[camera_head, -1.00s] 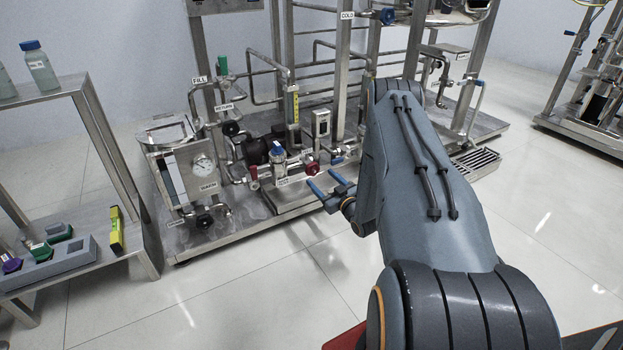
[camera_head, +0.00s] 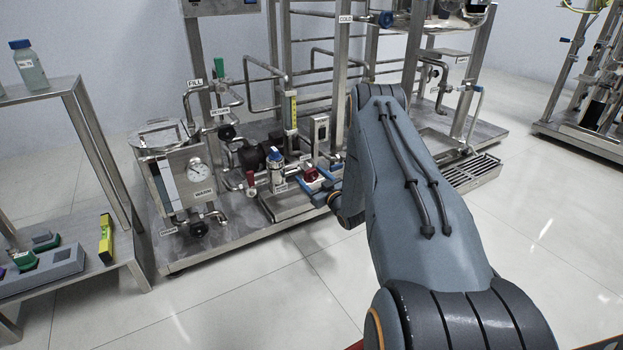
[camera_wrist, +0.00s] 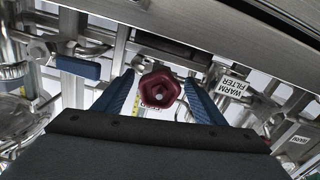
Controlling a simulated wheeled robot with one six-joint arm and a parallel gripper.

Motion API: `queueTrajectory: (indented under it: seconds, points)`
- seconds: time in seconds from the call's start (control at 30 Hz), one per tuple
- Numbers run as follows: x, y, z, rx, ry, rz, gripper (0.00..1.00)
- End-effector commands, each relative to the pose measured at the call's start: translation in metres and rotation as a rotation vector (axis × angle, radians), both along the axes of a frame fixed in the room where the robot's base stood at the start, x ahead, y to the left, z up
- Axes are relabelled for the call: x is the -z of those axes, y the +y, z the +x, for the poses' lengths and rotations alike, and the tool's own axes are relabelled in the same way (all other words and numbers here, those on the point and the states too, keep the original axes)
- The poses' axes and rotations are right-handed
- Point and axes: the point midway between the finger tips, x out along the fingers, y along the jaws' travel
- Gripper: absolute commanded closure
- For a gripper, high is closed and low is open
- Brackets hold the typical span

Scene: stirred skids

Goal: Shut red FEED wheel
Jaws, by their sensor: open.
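The red wheel (camera_head: 310,176) sits low on the skid's pipework, in front of a grey box. In the wrist view the red wheel (camera_wrist: 160,88) faces me with its hub in the middle. My gripper (camera_head: 318,184) is open, with its blue fingers at the wheel. In the wrist view my gripper (camera_wrist: 160,98) has one finger on each side of the wheel, with a gap showing on both sides.
A blue-topped valve (camera_head: 275,160) and a red lever (camera_head: 251,181) stand left of the wheel. In the wrist view a blue lever (camera_wrist: 78,67) is at left and a WARM FILTER label (camera_wrist: 231,86) at right. A steel bench (camera_head: 128,262) stands at far left; the floor in front is clear.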

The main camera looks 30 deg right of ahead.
Motion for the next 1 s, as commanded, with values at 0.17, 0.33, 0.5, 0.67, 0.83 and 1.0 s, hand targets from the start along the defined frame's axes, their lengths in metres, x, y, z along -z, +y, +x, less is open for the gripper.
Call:
queueTrajectory:
  seconds: [0.17, 0.33, 0.5, 0.67, 0.83, 1.0]
  points:
    - [0.0000, -0.0001, -0.0002, 0.000, 0.000, 0.000, 0.61]
    - [0.0001, -0.0002, -0.0003, 0.000, 0.000, 0.001, 0.76]
    - [-0.0002, -0.0003, -0.0005, 0.001, 0.000, 0.019, 0.76]
    - [-0.0007, -0.0001, -0.0009, 0.001, 0.003, 0.077, 0.76]
    - [-0.0013, 0.0003, -0.0013, 0.001, 0.007, 0.193, 0.76]
    - [-0.0012, 0.0007, -0.0017, 0.002, 0.014, 0.346, 0.76]
